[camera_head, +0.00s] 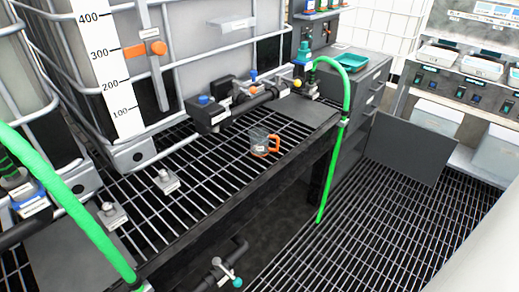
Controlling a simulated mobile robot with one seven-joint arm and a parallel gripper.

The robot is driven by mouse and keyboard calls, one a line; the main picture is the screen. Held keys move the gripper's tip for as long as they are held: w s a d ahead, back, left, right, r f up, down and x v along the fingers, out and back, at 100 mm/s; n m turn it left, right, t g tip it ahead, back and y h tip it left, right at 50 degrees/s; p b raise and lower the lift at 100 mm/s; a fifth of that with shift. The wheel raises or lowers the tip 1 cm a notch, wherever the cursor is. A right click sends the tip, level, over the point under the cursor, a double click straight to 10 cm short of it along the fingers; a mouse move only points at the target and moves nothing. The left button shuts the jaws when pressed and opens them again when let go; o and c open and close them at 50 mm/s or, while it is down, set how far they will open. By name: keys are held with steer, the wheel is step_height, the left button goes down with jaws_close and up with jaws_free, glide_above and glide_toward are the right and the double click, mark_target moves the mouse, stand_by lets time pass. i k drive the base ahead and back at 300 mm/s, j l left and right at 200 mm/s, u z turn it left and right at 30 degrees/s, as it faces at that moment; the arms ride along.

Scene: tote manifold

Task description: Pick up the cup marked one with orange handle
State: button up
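A clear cup with an orange handle (260,143) stands upright on the black metal grating (215,165) of the raised platform, near its front edge. The handle points to the right. A small white label shows on the cup, but its mark is too small to read. My gripper is not in view. A pale smooth shape fills the lower right corner, and I cannot tell what it is.
A dark valve manifold (235,100) lies just behind the cup. Large caged totes (190,45) stand behind it. Green hoses (347,95) arch at right and left. A grey cabinet (362,85) stands at right. The lower grating floor (350,235) is mostly clear.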

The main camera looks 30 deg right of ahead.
mark_target(265, 143)
steer(key=i+l+z, duration=0.25)
steer(key=l, duration=0.35)
steer(key=i+l+z, duration=0.2)
steer(key=i+l, duration=0.2)
steer(key=l, duration=0.15)
steer(key=i+l+z, duration=0.25)
steer(key=i+l, duration=0.15)
steer(key=j, duration=0.7)
steer(key=i, duration=0.05)
